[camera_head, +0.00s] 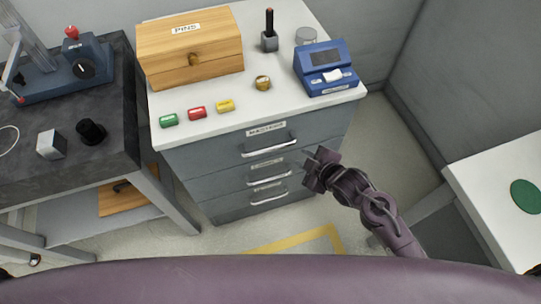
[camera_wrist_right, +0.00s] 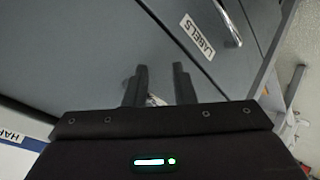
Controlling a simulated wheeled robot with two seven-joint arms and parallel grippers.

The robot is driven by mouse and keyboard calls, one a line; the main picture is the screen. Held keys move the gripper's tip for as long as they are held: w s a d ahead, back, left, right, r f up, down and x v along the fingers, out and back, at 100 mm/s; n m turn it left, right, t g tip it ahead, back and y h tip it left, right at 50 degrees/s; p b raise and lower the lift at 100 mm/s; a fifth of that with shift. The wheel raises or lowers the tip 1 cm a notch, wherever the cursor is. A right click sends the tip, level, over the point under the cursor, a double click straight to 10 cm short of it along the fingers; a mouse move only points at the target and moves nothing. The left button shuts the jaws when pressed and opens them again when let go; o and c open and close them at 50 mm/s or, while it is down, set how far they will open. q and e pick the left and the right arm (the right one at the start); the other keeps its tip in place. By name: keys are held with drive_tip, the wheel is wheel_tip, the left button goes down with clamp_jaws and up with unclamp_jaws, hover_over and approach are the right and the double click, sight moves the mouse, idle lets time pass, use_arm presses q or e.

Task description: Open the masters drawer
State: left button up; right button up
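The masters drawer (camera_head: 285,129) is the top one in a grey cabinet with a white top, and it looks closed. Its label (camera_head: 267,129) reads MASTERS, and its silver bar handle (camera_head: 269,147) sits below that. My right gripper (camera_head: 318,162) is at the right side of the cabinet front, right of and slightly below this handle. In the right wrist view its two dark fingers (camera_wrist_right: 162,85) stand apart with no handle between them. That view shows a grey drawer front with a LABELS tag (camera_wrist_right: 197,36) and a bar handle (camera_wrist_right: 226,24). My left gripper is not in view.
Two lower drawers have handles (camera_head: 267,181) too. On top stand a wooden PINS box (camera_head: 190,60), a blue device (camera_head: 325,68) and small coloured pieces. A dark workbench (camera_head: 110,150) is at left, a white table (camera_head: 490,170) at right. Floor before the cabinet is clear.

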sight(272, 150)
drive_tip(key=a+r+n+y, duration=0.1)
drive_tip(key=r+n, duration=0.1)
drive_tip(key=a+r+n+y, duration=0.1)
drive_tip(key=a+r+n, duration=0.1)
drive_tip(key=shift+a+t+b, duration=0.15)
drive_tip(key=shift+t+b, duration=0.15)
drive_tip(key=shift+b, duration=0.1)
drive_tip(key=shift+w+a+f+n+y, duration=0.15)
drive_tip(key=shift+a+n+y, duration=0.1)
drive_tip(key=shift+n+y, duration=0.25)
drive_tip(key=shift+w+a+f+n+y, duration=0.1)
drive_tip(key=shift+a+n+y, duration=0.1)
drive_tip(key=shift+n+y, duration=0.25)
drive_tip(key=n, duration=0.1)
drive_tip(key=n+y, duration=0.1)
drive_tip(key=n, duration=0.1)
drive_tip(key=shift+s+a+f+g+y, duration=0.1)
drive_tip(key=shift+a+f+g+y, duration=0.15)
drive_tip(key=shift+g+y, duration=0.15)
drive_tip(key=a+n+y, duration=0.1)
drive_tip(key=w+a+f+n+g+y, duration=0.1)
drive_tip(key=a+n, duration=0.1)
drive_tip(key=w+a+n+y, duration=0.1)
drive_tip(key=a+n, duration=0.1)
drive_tip(key=shift+w+a+f+g+y+p, duration=0.2)
drive_tip(key=shift+f+g+y+p, duration=0.1)
drive_tip(key=shift+g, duration=0.1)
drive_tip(key=shift+s, duration=0.1)
drive_tip(key=shift+c, duration=0.2)
clamp_jaws()
